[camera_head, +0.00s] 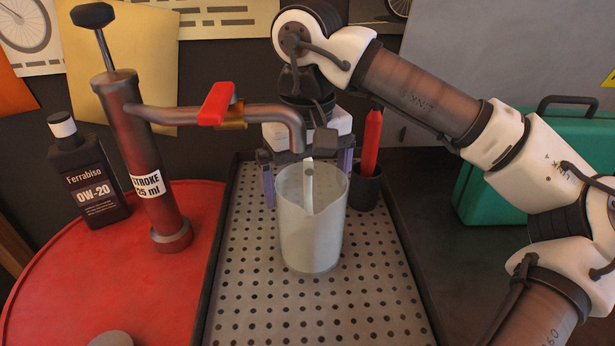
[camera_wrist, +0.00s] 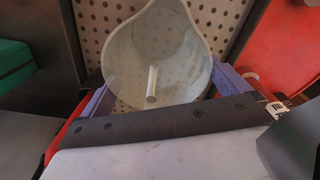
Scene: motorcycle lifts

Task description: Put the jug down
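The jug (camera_head: 313,235) is a pale, translucent measuring jug standing upright on the perforated metal tray (camera_head: 250,310), its base appearing to rest there. Its narrow handle (camera_head: 309,180) is on the far side, towards my gripper. My gripper (camera_head: 307,180) is behind the jug, its purple fingers wide apart. In the wrist view the jug (camera_wrist: 160,50) lies ahead, and the handle (camera_wrist: 152,85) stands midway between the fingers (camera_wrist: 165,85), with clear gaps on both sides. The jug partly hides the right finger in the head view.
The pump (camera_head: 140,150) stands left on a red drum top (camera_head: 90,275), its red-levered spout (camera_head: 217,104) reaching just above the jug. An oil bottle (camera_head: 88,178) is beside it. A dark cup (camera_head: 366,187) with a red tool is right of the jug. A green case (camera_head: 500,190) stands farther right.

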